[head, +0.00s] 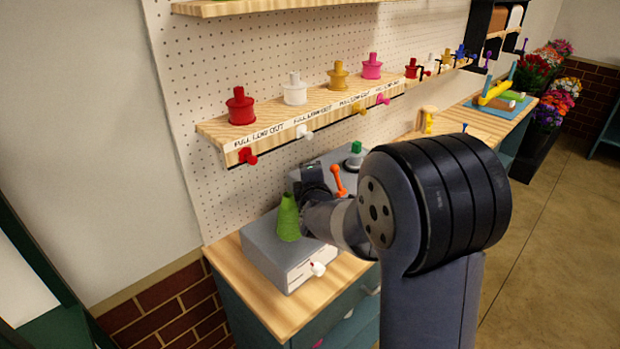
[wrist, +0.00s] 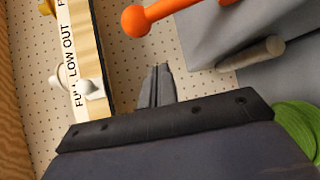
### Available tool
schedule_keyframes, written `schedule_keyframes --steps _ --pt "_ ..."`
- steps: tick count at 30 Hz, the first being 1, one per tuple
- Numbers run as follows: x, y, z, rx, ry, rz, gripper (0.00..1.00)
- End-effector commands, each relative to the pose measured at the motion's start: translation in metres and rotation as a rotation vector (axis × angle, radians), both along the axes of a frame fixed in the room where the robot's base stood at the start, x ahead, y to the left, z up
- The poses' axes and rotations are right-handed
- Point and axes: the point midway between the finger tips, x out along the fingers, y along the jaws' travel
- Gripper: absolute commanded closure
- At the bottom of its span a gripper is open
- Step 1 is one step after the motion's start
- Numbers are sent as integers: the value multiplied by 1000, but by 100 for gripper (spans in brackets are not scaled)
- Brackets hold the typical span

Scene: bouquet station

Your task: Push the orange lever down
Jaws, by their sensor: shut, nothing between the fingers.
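The orange lever (head: 338,181) stands up with a round knob at its top, on the grey box on the workbench in the head view. In the wrist view the orange lever (wrist: 147,17) shows at the top, ahead of the fingertips. My gripper (wrist: 157,80) is shut and empty, with a visible gap between its tips and the lever knob. In the head view my arm hides part of the box, and the fingers are hard to make out.
A green cone (head: 289,217) stands on the grey box (head: 272,250), beside my wrist. A green button (head: 356,147) sits behind the lever. A shelf (head: 315,105) with coloured spools and pull knobs runs along the pegboard above.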

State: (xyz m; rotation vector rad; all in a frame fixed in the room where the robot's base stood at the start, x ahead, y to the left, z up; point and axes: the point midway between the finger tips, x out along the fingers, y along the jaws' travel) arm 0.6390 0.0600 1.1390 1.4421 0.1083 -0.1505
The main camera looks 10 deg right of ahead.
Motion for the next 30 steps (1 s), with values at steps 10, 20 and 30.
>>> schedule_keyframes --steps 10,20,30 --pt "-13 -31 7 1 -1 -2 100" --pt "-14 -32 7 0 -1 -1 100" --pt "-16 -33 5 19 -29 -2 100"
